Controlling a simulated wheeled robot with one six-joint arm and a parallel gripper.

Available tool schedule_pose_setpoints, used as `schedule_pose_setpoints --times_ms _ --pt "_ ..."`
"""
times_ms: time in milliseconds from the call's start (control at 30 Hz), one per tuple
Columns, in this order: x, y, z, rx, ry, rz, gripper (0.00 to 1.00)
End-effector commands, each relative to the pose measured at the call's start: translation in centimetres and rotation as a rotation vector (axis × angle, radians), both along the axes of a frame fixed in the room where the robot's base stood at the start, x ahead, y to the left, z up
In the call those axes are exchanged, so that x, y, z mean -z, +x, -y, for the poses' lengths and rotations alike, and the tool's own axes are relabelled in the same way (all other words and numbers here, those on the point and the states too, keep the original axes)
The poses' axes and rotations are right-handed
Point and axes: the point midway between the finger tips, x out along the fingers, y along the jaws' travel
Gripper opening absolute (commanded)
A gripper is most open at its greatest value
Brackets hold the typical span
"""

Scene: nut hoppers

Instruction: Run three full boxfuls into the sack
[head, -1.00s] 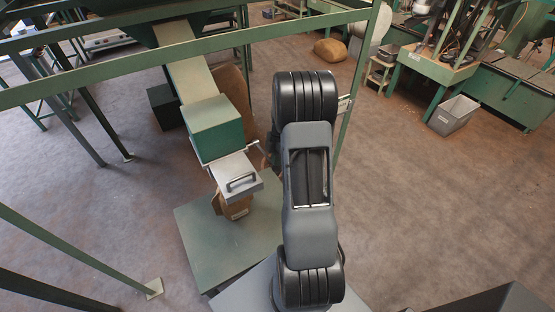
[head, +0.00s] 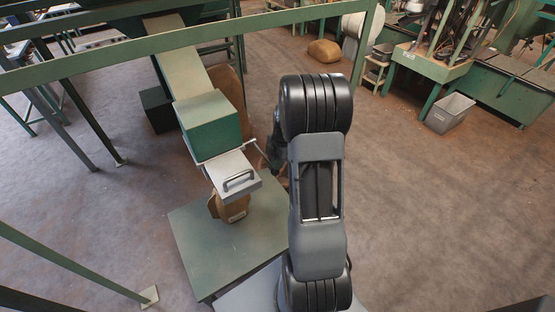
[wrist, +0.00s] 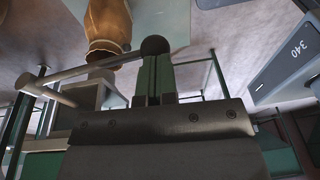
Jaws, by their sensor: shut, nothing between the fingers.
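The green metal box (head: 208,125) sits at the lower end of a sloping chute (head: 180,70) in the head view. Below it is a pale metal part with a bar handle (head: 239,181). A brown sack (head: 236,208) hangs beneath, above the green platform (head: 215,250), and shows in the wrist view (wrist: 107,25). A rod lever (head: 257,150) sticks out right of the box; in the wrist view it ends in a dark ball knob (wrist: 155,44). My gripper (wrist: 155,62) is shut and empty, its tips at the knob; I cannot tell whether they touch. My arm hides part of it in the head view.
A green beam (head: 190,40) crosses in front of the chute, with posts at left. A black box (head: 158,108) is left of the chute. The floor at right is open, up to a grey bin (head: 449,113).

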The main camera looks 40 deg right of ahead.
Motion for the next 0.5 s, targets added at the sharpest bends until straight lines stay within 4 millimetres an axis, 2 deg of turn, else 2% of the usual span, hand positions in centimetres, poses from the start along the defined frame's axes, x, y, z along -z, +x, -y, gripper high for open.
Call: schedule_pose_setpoints --times_ms 33,133,500 --pt "-1.5 0.1 0.2 -0.001 -0.003 0.006 0.0" --pt "-3.7 0.1 0.7 -0.002 -0.008 0.012 0.0" --pt "-10.2 0.0 2.1 -0.004 -0.011 0.017 0.0"
